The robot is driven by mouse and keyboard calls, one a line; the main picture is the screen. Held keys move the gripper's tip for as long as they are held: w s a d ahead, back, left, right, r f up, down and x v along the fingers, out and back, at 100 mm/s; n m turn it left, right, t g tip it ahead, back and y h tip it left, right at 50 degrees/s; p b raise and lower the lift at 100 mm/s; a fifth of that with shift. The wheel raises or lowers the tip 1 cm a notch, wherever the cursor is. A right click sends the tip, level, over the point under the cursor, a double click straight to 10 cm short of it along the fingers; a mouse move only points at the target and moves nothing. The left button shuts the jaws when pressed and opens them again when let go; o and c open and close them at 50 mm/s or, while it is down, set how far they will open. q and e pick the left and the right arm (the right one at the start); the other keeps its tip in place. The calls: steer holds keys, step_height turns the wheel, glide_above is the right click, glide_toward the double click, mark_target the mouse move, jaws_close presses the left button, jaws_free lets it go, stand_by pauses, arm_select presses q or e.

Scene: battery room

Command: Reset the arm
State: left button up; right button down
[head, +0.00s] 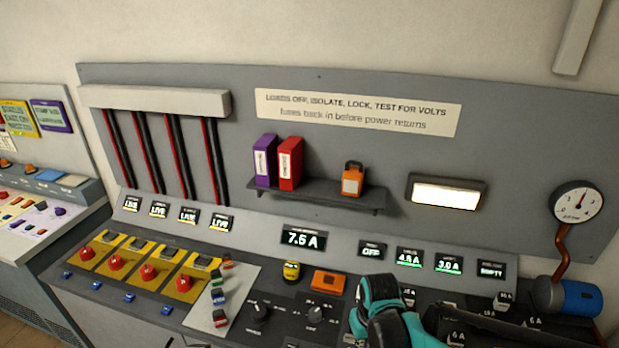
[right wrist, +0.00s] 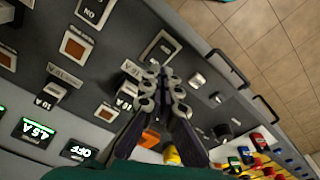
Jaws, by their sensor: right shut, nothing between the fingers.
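My right gripper (right wrist: 163,76) is shut and empty in the right wrist view, its two dark fingers together over the dark control panel (right wrist: 112,42). In the head view the teal part of my right arm (head: 385,308) is at the bottom, right of centre, in front of the panel; the fingertips cannot be made out there. My left arm and gripper are not in view.
The console has red knobs on yellow plates (head: 149,272), a yellow button (head: 292,270), an orange block (head: 329,282) and several displays (head: 304,238). A shelf (head: 320,198) holds binders and an orange padlock-like item (head: 352,181). A gauge (head: 577,203) stands at right.

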arm_select(q)
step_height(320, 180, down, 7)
steer(key=b, duration=0.6)
arm_select(e)
steer(key=s+d+r+m+t, duration=0.1)
steer(key=s+d+r+t, duration=0.1)
steer(key=s+t, duration=0.1)
steer(key=s+d+r+m+t, duration=0.1)
steer(key=s+r+t, duration=0.1)
steer(key=s, duration=0.4)
steer(key=shift+s+d+t, duration=0.25)
steer(key=shift+d+t, duration=0.15)
steer(key=shift+t, duration=0.1)
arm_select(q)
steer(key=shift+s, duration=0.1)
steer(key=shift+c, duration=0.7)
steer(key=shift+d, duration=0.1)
arm_select(e)
steer(key=shift+d, duration=0.1)
